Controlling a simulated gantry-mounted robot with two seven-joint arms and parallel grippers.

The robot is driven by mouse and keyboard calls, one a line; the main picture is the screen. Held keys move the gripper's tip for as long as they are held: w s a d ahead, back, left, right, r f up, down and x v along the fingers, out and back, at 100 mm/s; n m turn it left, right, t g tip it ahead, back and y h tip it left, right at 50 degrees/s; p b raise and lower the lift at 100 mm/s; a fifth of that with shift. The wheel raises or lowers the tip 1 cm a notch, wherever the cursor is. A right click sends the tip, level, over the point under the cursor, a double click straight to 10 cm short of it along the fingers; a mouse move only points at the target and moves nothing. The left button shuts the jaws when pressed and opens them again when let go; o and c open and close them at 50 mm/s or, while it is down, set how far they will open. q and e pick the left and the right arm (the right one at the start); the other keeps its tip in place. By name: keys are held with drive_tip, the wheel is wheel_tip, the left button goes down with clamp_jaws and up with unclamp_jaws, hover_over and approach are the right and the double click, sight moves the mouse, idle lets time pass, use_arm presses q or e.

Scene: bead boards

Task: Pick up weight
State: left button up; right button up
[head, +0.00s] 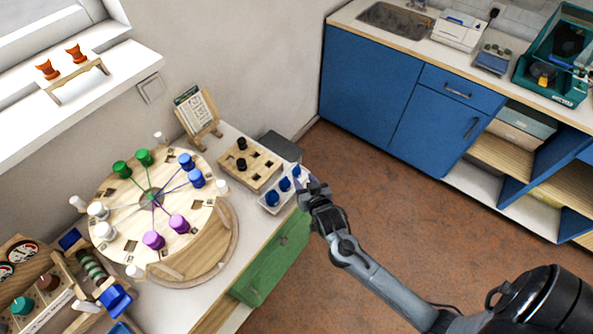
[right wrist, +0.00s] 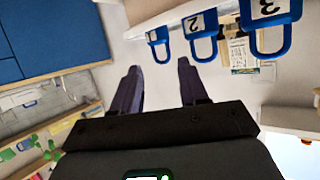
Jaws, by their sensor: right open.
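Several blue weights with loop handles sit in a white tray (head: 268,208) at the right end of the counter. In the head view they include the front-left weight (head: 272,198), the middle weight (head: 284,184) and the rear-right weight (head: 296,171). In the right wrist view, one weight is labelled 2 (right wrist: 202,47) and a larger one 3 (right wrist: 262,42); a smaller weight (right wrist: 157,37) is beside them. My right gripper (head: 313,190) is open and empty, just right of the tray; its fingers also show in the right wrist view (right wrist: 160,72), apart from the weights. My left gripper is out of view.
A wooden block with black knobs (head: 250,168) stands behind the tray. A round peg board (head: 125,190) with coloured pegs and cords fills the counter to the left. A sign on an easel (head: 200,112) stands by the wall. Open floor (head: 390,190) lies right of the counter.

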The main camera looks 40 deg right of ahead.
sight(298, 172)
drive_tip(key=shift+r+b+x, duration=0.1)
drive_tip(key=shift+b+x, duration=0.05)
drive_tip(key=shift+x, duration=1.65)
drive_tip(key=shift+r+b+x, duration=0.15)
drive_tip(key=shift+x, duration=1.7)
drive_tip(key=shift+d, duration=0.1)
clamp_jaws()
